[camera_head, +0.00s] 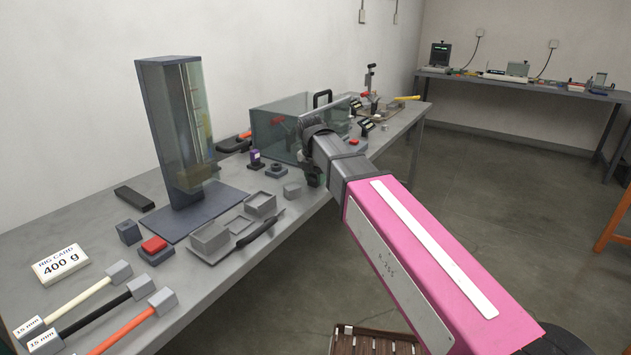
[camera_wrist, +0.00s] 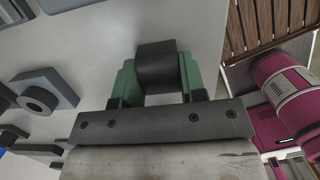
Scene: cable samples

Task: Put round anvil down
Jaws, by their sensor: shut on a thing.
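My gripper (camera_wrist: 158,77) has its two green fingers closed on the sides of a dark grey block with a slightly curved face, which I take to be the round anvil (camera_wrist: 156,58). In the wrist view it is held over the pale grey bench top, near the bench edge. I cannot tell whether it touches the bench. In the head view my gripper (camera_head: 313,174) is low over the bench, right of the small grey block, and mostly hidden by my arm; the held piece is not clear there.
A square dark base with a ring (camera_head: 277,170) and a small grey block (camera_head: 291,190) stand left of my gripper. A clear-walled box (camera_head: 275,130) is behind. Grey trays (camera_head: 210,237) and a tall shielded column (camera_head: 172,135) stand further left. The bench's front edge is close.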

